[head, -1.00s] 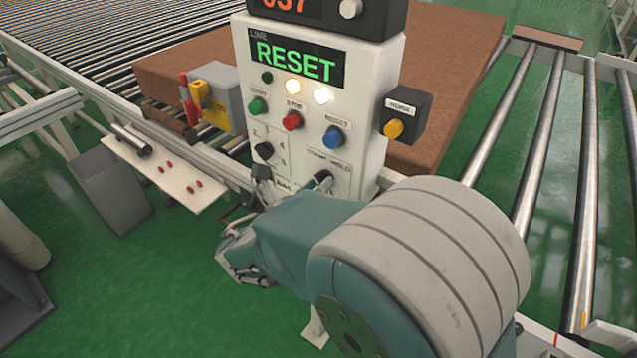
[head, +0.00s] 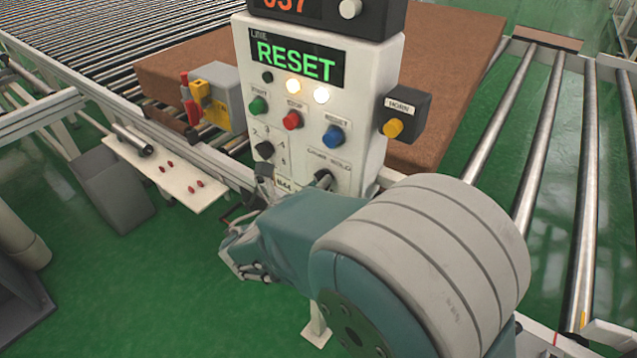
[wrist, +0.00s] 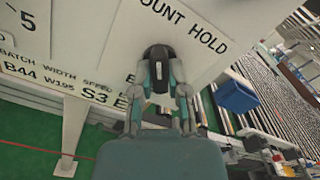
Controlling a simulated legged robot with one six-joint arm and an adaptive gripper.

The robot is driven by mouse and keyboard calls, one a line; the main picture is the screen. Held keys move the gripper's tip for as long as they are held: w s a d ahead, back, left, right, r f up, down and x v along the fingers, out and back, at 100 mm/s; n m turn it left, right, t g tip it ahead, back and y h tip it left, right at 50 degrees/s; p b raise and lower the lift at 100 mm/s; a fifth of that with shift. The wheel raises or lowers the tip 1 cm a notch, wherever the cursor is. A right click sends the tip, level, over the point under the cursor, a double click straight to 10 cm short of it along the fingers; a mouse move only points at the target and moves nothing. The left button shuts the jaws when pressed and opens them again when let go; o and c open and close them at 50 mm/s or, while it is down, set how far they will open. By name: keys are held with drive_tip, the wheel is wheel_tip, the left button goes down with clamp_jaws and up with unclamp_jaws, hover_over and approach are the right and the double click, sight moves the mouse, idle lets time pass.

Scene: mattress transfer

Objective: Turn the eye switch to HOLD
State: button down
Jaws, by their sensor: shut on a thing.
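The eye switch is a black knob (wrist: 155,62) on the white panel, under the words COUNT and HOLD in the wrist view. My gripper (wrist: 158,88) has its two fingers on either side of the knob and is shut on it. The fingers cover part of the knob, so I cannot tell exactly which label it points to. In the head view the switch (head: 322,179) shows low on the panel, partly behind my teal arm, and my fingertips are hard to make out.
The control panel (head: 370,95) reads RESET and has green, red and blue buttons. A horn box (head: 408,114) is on its right, and a grey box with a yellow part (head: 222,95) stands left. A brown mattress (head: 445,115) lies behind. Rollers (head: 505,145) run along the right.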

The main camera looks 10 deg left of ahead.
drive_tip(key=shift+f, duration=0.1)
drive_tip(key=m, duration=0.3)
drive_tip(key=shift+w+m, duration=0.1)
drive_tip(key=shift+m, duration=0.2)
drive_tip(key=m, duration=0.3)
drive_tip(key=shift+m, duration=0.3)
drive_tip(key=m, duration=0.6)
drive_tip(key=shift+a, duration=0.1)
drive_tip(key=shift+m, duration=0.3)
drive_tip(key=c, duration=0.6)
unclamp_jaws()
drive_tip(key=shift+c, duration=0.2)
drive_tip(key=shift+w, duration=0.15)
